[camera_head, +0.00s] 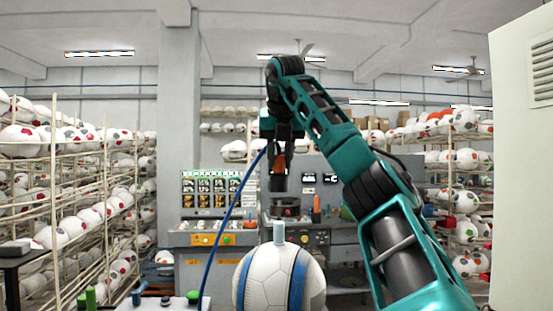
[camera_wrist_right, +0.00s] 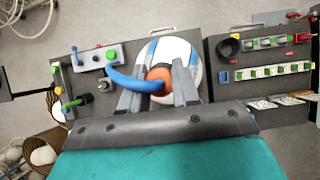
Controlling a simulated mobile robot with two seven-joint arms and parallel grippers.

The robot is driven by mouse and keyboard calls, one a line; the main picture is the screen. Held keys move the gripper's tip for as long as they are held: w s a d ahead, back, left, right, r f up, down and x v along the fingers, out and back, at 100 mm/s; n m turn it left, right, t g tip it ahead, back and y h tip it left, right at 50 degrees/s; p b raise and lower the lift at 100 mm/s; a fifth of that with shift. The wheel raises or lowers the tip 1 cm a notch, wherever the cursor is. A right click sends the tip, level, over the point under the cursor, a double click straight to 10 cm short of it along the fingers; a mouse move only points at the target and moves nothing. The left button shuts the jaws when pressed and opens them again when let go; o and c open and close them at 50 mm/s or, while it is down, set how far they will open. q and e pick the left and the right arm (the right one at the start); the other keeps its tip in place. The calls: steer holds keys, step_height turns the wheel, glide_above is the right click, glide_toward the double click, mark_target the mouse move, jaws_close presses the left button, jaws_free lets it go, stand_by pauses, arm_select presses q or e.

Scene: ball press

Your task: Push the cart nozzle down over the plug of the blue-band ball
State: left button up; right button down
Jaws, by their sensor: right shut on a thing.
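The white ball (camera_head: 258,277) with blue bands sits at the bottom centre of the head view. A pale blue plug (camera_head: 279,233) stands upright on its top. My right gripper (camera_head: 279,158) is above the ball, shut on the orange-and-dark nozzle (camera_head: 278,182), which points down. A clear gap separates the nozzle from the plug. A blue hose (camera_head: 228,219) runs from the nozzle down to the left. In the wrist view the orange nozzle (camera_wrist_right: 159,76) sits between the fingers over the ball (camera_wrist_right: 176,49), and the plug is hidden there. My left gripper is not in view.
A control panel with green and black knobs (camera_head: 193,297) lies left of the ball. Behind stand workbenches with consoles (camera_head: 212,239). Ball racks (camera_head: 75,215) line both sides. A pale cabinet (camera_head: 520,180) stands at the right edge. The air around the plug looks clear.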

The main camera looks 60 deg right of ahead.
mark_target(280, 172)
steer(key=shift+f, duration=0.1)
step_height(280, 172, down, 5)
steer(key=b, duration=0.4)
steer(key=shift+f, duration=0.15)
steer(key=shift+f+b, duration=0.2)
steer(key=shift+b, duration=0.15)
steer(key=shift+p, duration=0.8)
stand_by(1.2)
steer(key=shift+f+b, duration=0.45)
steer(key=shift+f, duration=0.05)
steer(key=shift+f+b, duration=1.1)
steer(key=shift+f, duration=0.5)
steer(key=c, duration=0.8)
jaws_free()
